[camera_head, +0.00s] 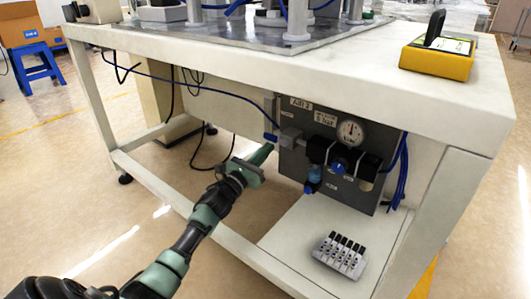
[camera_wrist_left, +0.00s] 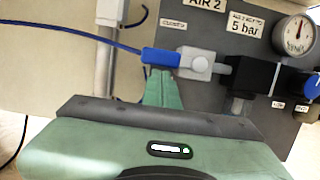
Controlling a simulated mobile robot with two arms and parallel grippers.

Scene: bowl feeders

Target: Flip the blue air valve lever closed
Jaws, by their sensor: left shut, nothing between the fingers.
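The blue air valve lever (camera_wrist_left: 161,57) points left from its pale grey valve body (camera_wrist_left: 197,61) and lies about level. In the head view the lever (camera_head: 271,138) shows small at the left edge of the dark air panel, beside the valve body (camera_head: 290,137). My left gripper (camera_head: 268,148) reaches in from the lower left, with its green fingers shut and empty. In the left wrist view its fingertips (camera_wrist_left: 163,76) are just below the lever, overlapping its lower edge; I cannot tell whether they touch. My right gripper is not in view.
The grey panel (camera_head: 295,166) under the white table (camera_head: 200,61) carries a pressure gauge (camera_head: 351,132), black regulator blocks and blue knobs. A blue hose (camera_wrist_left: 75,34) runs left from the lever area. A manifold block (camera_head: 341,254) lies on the lower shelf. Table legs flank the arm.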

